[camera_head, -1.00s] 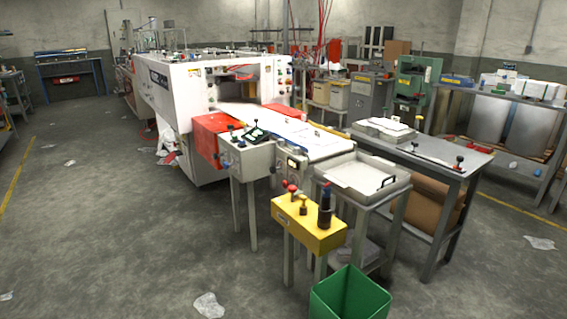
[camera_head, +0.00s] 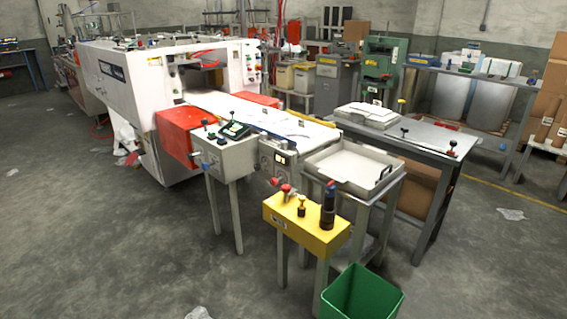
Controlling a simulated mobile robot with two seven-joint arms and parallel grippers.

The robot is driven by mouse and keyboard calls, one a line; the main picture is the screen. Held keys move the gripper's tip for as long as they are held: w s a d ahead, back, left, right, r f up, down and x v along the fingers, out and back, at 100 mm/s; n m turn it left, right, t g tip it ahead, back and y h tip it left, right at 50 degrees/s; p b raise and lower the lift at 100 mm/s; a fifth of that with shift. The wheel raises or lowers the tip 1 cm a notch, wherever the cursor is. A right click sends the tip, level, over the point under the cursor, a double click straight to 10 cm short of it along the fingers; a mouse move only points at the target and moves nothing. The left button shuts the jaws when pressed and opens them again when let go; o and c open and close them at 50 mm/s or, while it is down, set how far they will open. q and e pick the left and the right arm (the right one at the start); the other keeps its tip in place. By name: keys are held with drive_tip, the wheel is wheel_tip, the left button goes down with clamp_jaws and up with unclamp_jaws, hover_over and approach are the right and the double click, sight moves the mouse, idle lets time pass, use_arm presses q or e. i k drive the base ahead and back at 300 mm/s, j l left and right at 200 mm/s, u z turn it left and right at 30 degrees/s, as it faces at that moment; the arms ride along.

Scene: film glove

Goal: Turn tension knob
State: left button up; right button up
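No part labelled as the tension knob can be made out. Several knobs are in view. A small red knob (camera_head: 274,181) shows below a lit display (camera_head: 280,159) on the conveyor's end. Neither of my grippers is in view.
A white machine (camera_head: 135,85) with red guards (camera_head: 187,135) stands behind. A green bin (camera_head: 362,295) is on the floor in front. A tray (camera_head: 350,170) and a grey table (camera_head: 425,150) stand to the right. The floor at left is open.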

sight(274, 182)
drive_tip(key=i+j+z, duration=0.15)
drive_tip(key=i+j, duration=0.25)
drive_tip(key=i+j+z, duration=0.1)
drive_tip(key=i+j, duration=0.25)
drive_tip(key=j, duration=0.15)
drive_tip(key=i+j+z, duration=0.15)
drive_tip(key=i+j, duration=0.2)
drive_tip(key=j, duration=0.15)
drive_tip(key=i+j+z, duration=0.1)
drive_tip(key=i+j, duration=0.25)
drive_tip(key=j, duration=0.2)
drive_tip(key=i+j+z, duration=0.15)
drive_tip(key=i+j, duration=0.15)
drive_tip(key=j, duration=0.3)
drive_tip(key=i+j+z, duration=0.15)
drive_tip(key=i+j, duration=0.15)
drive_tip(key=j, duration=0.3)
drive_tip(key=i+j+z, duration=0.1)
drive_tip(key=j, duration=0.55)
drive_tip(key=i+j+z, duration=0.15)
drive_tip(key=i+j, duration=0.2)
drive_tip(key=j, duration=0.3)
